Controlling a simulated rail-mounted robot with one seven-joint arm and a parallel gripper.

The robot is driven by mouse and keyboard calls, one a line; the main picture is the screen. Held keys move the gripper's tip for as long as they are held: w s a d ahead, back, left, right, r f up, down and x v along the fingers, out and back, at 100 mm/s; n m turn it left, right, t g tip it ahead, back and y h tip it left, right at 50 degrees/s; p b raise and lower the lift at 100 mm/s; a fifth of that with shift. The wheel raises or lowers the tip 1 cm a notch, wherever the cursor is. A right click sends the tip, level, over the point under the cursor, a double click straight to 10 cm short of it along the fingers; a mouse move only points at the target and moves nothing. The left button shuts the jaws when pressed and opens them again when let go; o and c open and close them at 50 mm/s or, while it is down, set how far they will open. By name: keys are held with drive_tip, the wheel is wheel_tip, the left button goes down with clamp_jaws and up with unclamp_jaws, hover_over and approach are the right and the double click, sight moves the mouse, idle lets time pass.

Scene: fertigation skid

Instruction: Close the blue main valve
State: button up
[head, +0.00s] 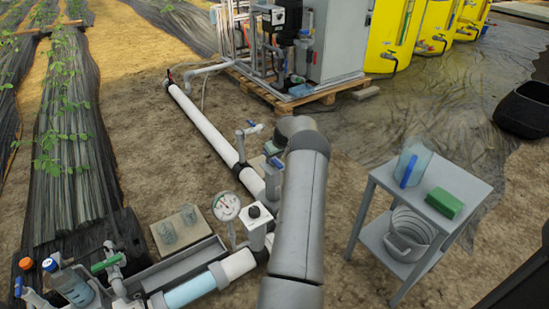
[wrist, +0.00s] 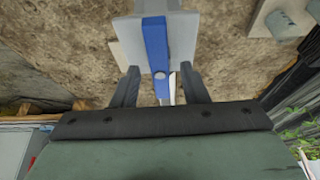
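In the wrist view, a blue lever handle (wrist: 155,42) lies lengthwise in front of a pale grey block. Its near end reaches between the two dark fingers of my gripper (wrist: 160,70). The fingers are apart, with a gap on each side of the handle, so neither finger appears to touch it. In the head view, my grey arm covers part of the white main pipe (head: 205,125) and hides my gripper. A small blue part (head: 277,162) shows just left of my arm. I cannot tell if it is the same handle.
A pressure gauge (head: 226,206) and a white fitting with a black knob (head: 254,211) stand close to my arm. A grey side table (head: 468,185) with a jug and green box is at right.

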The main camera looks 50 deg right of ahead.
clamp_jaws()
drive_tip(key=shift+m, duration=0.3)
drive_tip(key=m, duration=0.1)
drive_tip(key=m+h+p, duration=0.1)
drive_tip(key=m+g, duration=0.1)
drive_tip(key=shift+w+a+r+p, duration=0.1)
drive_tip(key=shift+a+p, duration=0.15)
drive_tip(key=shift+p, duration=0.15)
drive_tip(key=m+h, duration=0.1)
drive_tip(key=m, duration=0.2)
drive_tip(key=m+g, duration=0.1)
drive_tip(key=m, duration=0.1)
drive_tip(key=shift+w+a+m+h, duration=0.15)
drive_tip(key=shift+w+m+h, duration=0.05)
drive_tip(key=shift+m+h, duration=0.2)
drive_tip(key=m+g, duration=0.1)
drive_tip(key=m, duration=0.1)
drive_tip(key=m+g, duration=0.1)
drive_tip(key=m, duration=0.1)
drive_tip(key=shift+w+f+b, duration=0.2)
drive_tip(key=shift+b, duration=0.2)
drive_tip(key=shift+w+m+g+b, duration=0.15)
drive_tip(key=shift+m+g+b, duration=0.7)
drive_tip(key=shift+m, duration=1.65)
